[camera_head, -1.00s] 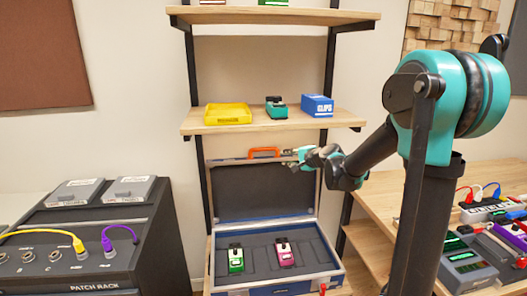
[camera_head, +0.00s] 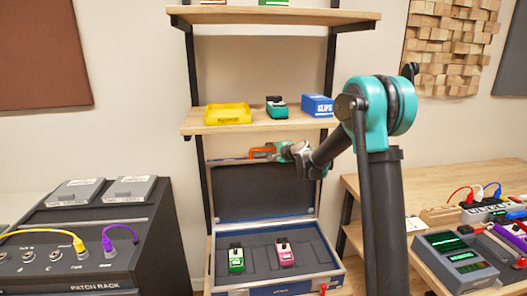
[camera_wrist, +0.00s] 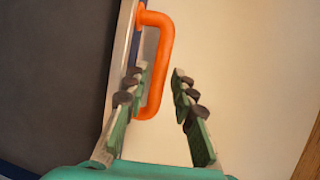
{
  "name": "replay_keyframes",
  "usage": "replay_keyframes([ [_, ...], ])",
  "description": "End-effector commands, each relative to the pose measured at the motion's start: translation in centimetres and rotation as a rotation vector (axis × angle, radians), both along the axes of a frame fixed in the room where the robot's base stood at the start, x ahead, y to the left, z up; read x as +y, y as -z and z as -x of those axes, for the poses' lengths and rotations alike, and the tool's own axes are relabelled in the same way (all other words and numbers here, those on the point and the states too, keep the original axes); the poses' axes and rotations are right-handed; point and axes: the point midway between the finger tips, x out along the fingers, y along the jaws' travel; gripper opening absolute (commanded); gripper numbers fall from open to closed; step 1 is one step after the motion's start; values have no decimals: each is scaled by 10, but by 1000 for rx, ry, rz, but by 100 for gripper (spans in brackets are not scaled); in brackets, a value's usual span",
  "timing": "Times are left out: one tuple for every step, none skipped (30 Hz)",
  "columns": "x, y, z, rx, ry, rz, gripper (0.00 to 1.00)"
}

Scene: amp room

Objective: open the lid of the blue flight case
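The blue flight case (camera_head: 330,275) sits on a low shelf with its lid (camera_head: 262,192) standing up at the back, its dark lining facing forward. An orange handle (camera_head: 263,151) is on the lid's top edge. In the wrist view the handle (camera_wrist: 166,62) runs near the gap between my fingers. My gripper (camera_head: 286,151) is at the right end of the handle in the head view. In the wrist view my gripper (camera_wrist: 158,76) is open, its fingers apart. I cannot tell whether a finger touches the handle or lid.
A green pedal (camera_head: 236,259) and a pink pedal (camera_head: 285,253) sit inside the case. The shelf above (camera_head: 240,127) holds a yellow tray (camera_head: 228,113), a teal pedal (camera_head: 277,107) and a blue box (camera_head: 317,105). A patch rack (camera_head: 95,250) stands left; a cluttered bench (camera_head: 370,188) is right.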

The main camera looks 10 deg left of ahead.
Motion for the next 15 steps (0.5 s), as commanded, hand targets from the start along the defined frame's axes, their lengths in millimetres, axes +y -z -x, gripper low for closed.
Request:
replay_keyframes([
  [7, 3, -7, 0, -1, 0, 26],
  [9, 4, -11, 0, -1, 0, 26],
  [13, 6, -15, 0, -1, 0, 26],
  [15, 7, -18, 0, 0, 0, 26],
  [17, 8, -21, -1, 0, -1, 26],
  [20, 9, -24, -1, 0, -1, 26],
  [21, 10, -26, -1, 0, -1, 26],
  [23, 11, -28, 0, 0, 0, 26],
  [25, 12, -30, 0, 0, 0, 26],
  [26, 12, -31, 0, 0, 0, 26],
  [26, 12, -32, 0, 0, 0, 26],
  [27, 13, -32, 0, 0, 0, 26],
  [27, 13, -33, 0, 0, 0, 26],
  [28, 13, -33, 0, 0, 0, 26],
  [28, 13, -33, 0, 0, 0, 26],
])
